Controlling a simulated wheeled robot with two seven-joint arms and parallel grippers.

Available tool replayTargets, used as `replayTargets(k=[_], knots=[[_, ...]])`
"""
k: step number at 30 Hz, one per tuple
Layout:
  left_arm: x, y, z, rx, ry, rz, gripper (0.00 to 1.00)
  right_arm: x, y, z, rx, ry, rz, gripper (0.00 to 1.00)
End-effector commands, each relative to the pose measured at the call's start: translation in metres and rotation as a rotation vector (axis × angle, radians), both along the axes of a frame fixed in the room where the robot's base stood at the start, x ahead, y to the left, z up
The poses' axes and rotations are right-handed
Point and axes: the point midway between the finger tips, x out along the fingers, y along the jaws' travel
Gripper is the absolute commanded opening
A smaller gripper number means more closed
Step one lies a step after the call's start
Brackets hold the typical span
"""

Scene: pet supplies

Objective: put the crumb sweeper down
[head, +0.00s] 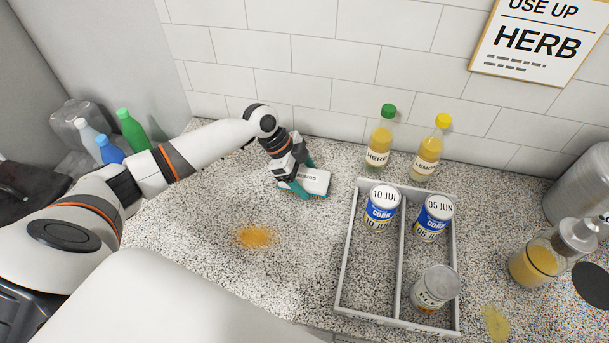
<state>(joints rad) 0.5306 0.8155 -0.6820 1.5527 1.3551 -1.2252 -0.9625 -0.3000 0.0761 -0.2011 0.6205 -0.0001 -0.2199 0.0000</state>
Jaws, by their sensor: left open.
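The crumb sweeper (316,181) is a small white block with dark lettering on its top, by the back of the speckled counter. My left gripper (303,190) is at it, with teal fingers showing at its right and front sides. The fingers are open around it, and the sweeper looks to rest on the counter. Part of the sweeper is hidden by the gripper. My right gripper is not in view.
Orange crumbs (256,237) lie on open counter. A divided tray (399,270) holds several cans. A green-capped bottle (379,142) and yellow-capped bottle (429,152) stand behind it. A glass jar (537,262) stands at right, near a yellowish smear (496,322).

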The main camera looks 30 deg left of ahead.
Motion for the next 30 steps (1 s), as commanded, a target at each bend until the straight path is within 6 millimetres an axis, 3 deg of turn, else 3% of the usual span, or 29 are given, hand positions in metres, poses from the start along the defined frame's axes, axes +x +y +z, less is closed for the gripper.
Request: replayTargets(k=[1,4,10,22,30], knots=[[-0.009,-0.003,-0.010,0.005,0.027,-0.013,0.83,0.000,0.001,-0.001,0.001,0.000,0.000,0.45],[-0.009,-0.003,-0.010,0.004,0.028,-0.014,0.83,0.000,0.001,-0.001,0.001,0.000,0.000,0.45],[-0.009,0.001,0.001,0.004,0.024,-0.013,0.83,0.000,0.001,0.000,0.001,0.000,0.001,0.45],[-0.015,0.042,0.076,0.003,0.012,-0.005,0.83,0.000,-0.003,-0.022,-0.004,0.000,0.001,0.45],[-0.019,0.056,0.104,0.001,0.013,-0.007,0.83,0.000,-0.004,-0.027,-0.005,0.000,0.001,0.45]])
